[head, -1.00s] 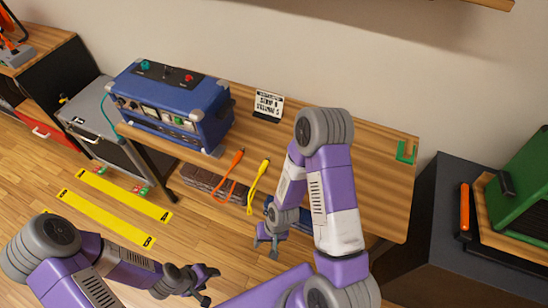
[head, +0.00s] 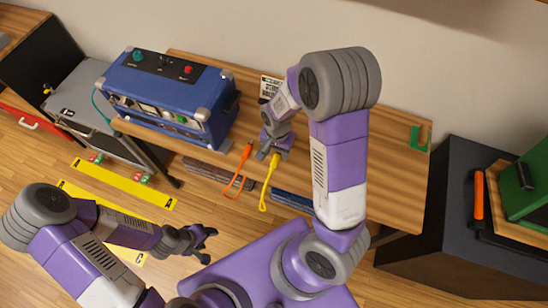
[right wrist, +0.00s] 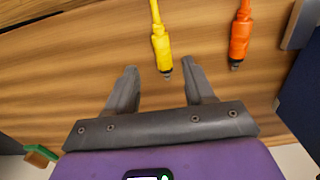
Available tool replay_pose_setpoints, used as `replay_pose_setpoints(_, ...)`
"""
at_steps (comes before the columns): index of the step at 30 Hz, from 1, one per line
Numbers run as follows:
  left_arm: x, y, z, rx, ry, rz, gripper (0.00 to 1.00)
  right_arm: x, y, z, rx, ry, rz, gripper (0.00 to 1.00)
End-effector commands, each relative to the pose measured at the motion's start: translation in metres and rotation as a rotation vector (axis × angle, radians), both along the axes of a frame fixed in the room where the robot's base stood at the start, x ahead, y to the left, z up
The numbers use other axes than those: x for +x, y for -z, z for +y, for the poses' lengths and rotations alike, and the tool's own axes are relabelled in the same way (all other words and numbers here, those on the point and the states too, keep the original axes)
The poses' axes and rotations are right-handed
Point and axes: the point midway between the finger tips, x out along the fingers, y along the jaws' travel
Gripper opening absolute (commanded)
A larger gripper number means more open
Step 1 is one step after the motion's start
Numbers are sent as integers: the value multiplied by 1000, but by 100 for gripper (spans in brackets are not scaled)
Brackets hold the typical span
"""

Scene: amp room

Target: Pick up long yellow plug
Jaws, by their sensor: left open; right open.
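The long yellow plug (head: 273,165) lies on the wooden table with its yellow cable looping over the front edge. In the right wrist view the yellow plug (right wrist: 161,50) points its metal tip into the gap between my fingertips. My right gripper (head: 272,153) is open just above the table at the plug's tip; its open fingers (right wrist: 160,72) also show in the wrist view, with nothing held. My left gripper (head: 207,244) is open and empty, out in front of the table over the floor.
An orange plug (right wrist: 239,40) lies beside the yellow one, its cable (head: 235,184) hanging over the edge. A blue amp box (head: 172,98) stands on the table (head: 385,155) at left. A small green bracket (head: 420,138) is at the right end. The table's right half is mostly clear.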

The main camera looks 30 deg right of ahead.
Motion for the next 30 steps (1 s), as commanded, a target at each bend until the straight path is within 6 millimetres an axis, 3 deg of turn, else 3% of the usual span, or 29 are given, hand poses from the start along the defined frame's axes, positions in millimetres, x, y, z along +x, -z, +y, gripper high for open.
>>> replay_pose_setpoints(9,0,19,0,0,0,-1,58,5,46,0,-1,-1,2,53)
replay_pose_setpoints(17,0,18,0,0,0,-1,58,6,46,0,0,-1,-1,52)
replay_pose_setpoints(27,0,18,0,0,0,-1,58,6,46,0,1,-1,-1,0)
replay_pose_setpoints(30,0,18,0,0,0,-1,58,6,46,0,1,-1,-1,0)
